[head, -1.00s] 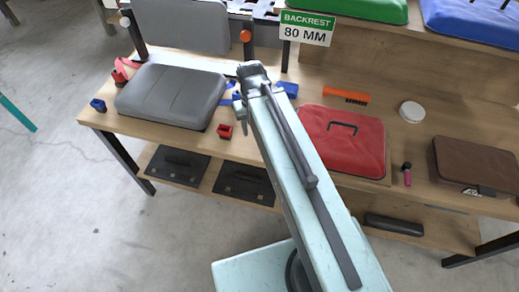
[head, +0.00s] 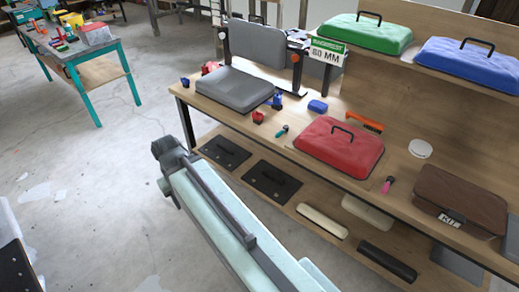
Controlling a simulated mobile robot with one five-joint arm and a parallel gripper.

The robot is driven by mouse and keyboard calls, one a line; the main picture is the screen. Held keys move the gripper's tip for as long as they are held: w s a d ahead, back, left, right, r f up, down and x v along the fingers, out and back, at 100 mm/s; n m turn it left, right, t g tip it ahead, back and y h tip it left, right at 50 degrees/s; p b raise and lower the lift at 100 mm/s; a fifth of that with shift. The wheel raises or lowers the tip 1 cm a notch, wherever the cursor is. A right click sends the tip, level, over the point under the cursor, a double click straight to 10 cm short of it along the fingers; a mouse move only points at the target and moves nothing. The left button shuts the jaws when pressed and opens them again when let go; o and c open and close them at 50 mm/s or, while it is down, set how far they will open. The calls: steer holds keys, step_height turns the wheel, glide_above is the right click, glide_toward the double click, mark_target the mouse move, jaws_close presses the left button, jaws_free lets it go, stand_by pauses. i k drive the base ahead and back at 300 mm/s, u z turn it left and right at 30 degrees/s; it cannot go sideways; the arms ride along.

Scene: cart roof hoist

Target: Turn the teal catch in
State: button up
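I cannot make out a teal catch for certain. A small teal-and-dark piece (head: 282,131) lies on the bench in front of the red case, too small to identify. A grey seat pad (head: 233,89) and an upright grey backrest (head: 257,43) with orange knobs stand at the bench's left end, beside a sign (head: 327,51) reading BACKREST 80 MM. My gripper (head: 166,160) is at the end of my pale mint arm, over the floor left of the bench's front edge, apart from everything on the bench. Its fingers are too unclear to judge, and I see nothing held.
The wooden bench (head: 228,113) carries a red case (head: 338,148), a brown KIT case (head: 460,200) and small blue and red blocks. Green (head: 366,33) and blue (head: 470,65) cases sit on the upper shelf. A teal-legged table (head: 85,62) stands far left; the floor between is clear.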

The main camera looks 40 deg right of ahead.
mark_target(285, 129)
steer(key=u, duration=2.8)
steer(key=i, duration=0.1)
steer(key=z, duration=2)
steer(key=i, duration=1)
steer(key=z, duration=0.45)
steer(key=k, duration=0.8)
steer(key=z, duration=0.2)
steer(key=i, duration=0.85)
steer(key=u, duration=0.1)
